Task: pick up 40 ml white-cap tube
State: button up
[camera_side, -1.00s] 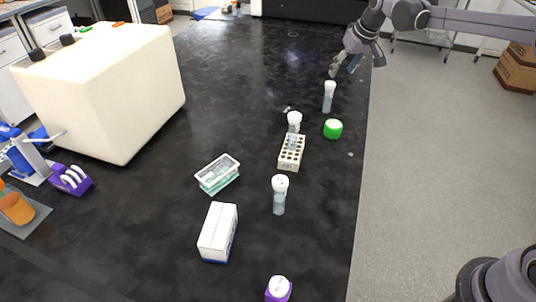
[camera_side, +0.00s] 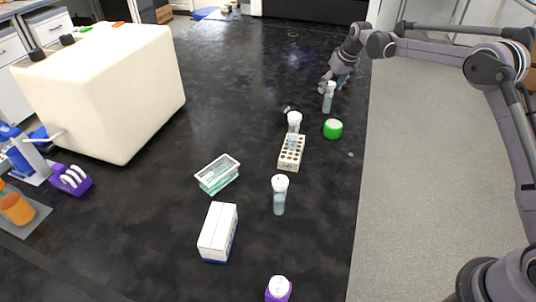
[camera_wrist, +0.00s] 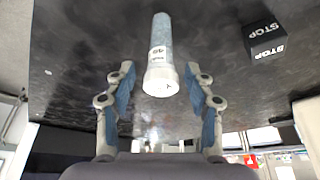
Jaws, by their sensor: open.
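A clear white-cap tube (camera_side: 328,98) with bluish contents stands upright near the table's right edge at the far end. A white-cap tube (camera_wrist: 162,50) shows between my fingers in the wrist view, its label too small to read surely. My gripper (camera_side: 337,82) is open just behind and beside the far tube; its fingers (camera_wrist: 159,69) are spread on both sides of the tube, with gaps. Other white-capped tubes are one at the rack (camera_side: 294,123) and one nearer the front (camera_side: 279,196). I cannot tell their volumes.
A tube rack (camera_side: 291,155), a green-capped item (camera_side: 333,129), a glass-lidded box (camera_side: 218,174), a white carton (camera_side: 218,232) and a purple item (camera_side: 278,291) stand along the table. A large cream machine (camera_side: 105,90) is left. A black STOP box (camera_wrist: 265,40) shows in the wrist view.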

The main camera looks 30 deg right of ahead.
aim_at(326, 92)
jog(key=shift+x, duration=2.25)
jog(key=shift+w+a+r, duration=0.1)
jog(key=shift+c, duration=0.3)
jog(key=c, duration=0.8)
